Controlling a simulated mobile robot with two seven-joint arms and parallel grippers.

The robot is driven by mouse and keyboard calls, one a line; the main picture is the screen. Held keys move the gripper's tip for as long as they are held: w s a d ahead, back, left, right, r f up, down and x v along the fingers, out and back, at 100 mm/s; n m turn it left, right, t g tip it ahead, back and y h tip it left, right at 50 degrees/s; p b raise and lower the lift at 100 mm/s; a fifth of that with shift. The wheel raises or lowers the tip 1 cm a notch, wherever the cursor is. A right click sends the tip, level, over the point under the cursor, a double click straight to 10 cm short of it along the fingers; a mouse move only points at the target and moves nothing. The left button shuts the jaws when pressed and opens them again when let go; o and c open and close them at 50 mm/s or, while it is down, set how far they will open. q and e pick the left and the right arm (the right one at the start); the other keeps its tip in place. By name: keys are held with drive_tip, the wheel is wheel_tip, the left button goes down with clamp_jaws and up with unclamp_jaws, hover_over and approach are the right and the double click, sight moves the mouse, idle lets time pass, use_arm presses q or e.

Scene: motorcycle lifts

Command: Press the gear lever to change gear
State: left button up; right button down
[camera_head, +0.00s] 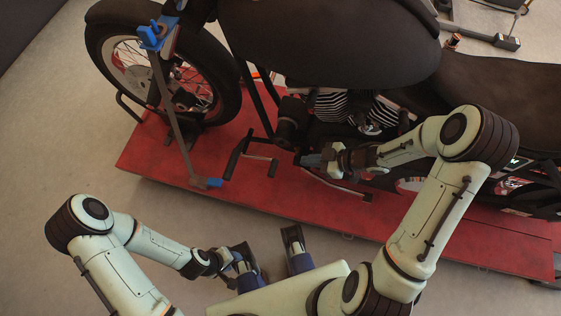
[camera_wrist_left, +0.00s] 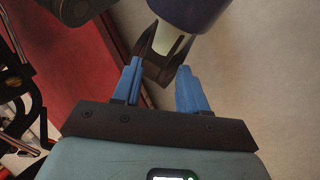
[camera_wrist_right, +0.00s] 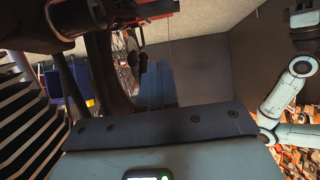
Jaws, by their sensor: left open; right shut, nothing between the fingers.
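A motorcycle (camera_head: 330,45) stands on a red lift platform (camera_head: 215,190). A thin metal lever with a dark peg (camera_head: 272,168), seemingly the gear lever, sticks out low on its near side, beside a longer black peg (camera_head: 237,155). My right gripper (camera_head: 303,159) is shut and empty, close to the engine and just right of that lever. I cannot tell whether they touch. Its closed blue fingers also show in the right wrist view (camera_wrist_right: 157,85), pointing toward the front wheel. My left gripper (camera_wrist_left: 159,66) is open and empty, low over the floor in front of the platform.
A clamp post with blue ends (camera_head: 172,110) stands beside the front wheel (camera_head: 165,75), left of the lever. Engine fins (camera_wrist_right: 25,115) are close at the left in the right wrist view. Grey floor (camera_head: 80,150) at the left is free.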

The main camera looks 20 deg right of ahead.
use_arm(q)
drive_tip(key=w+a+f+t+y+b, duration=0.1)
drive_tip(key=w+a+f+t+b, duration=0.1)
drive_tip(key=w+f+b, duration=0.3)
drive_tip(key=shift+w+a+f+n, duration=0.3)
drive_tip(key=shift+w+a+f, duration=0.45)
drive_tip(key=shift+w, duration=0.45)
use_arm(e)
drive_tip(key=s+d+f+x, duration=0.1)
drive_tip(key=f+x, duration=0.1)
drive_tip(key=x, duration=1.1)
drive_tip(key=shift+d, duration=0.15)
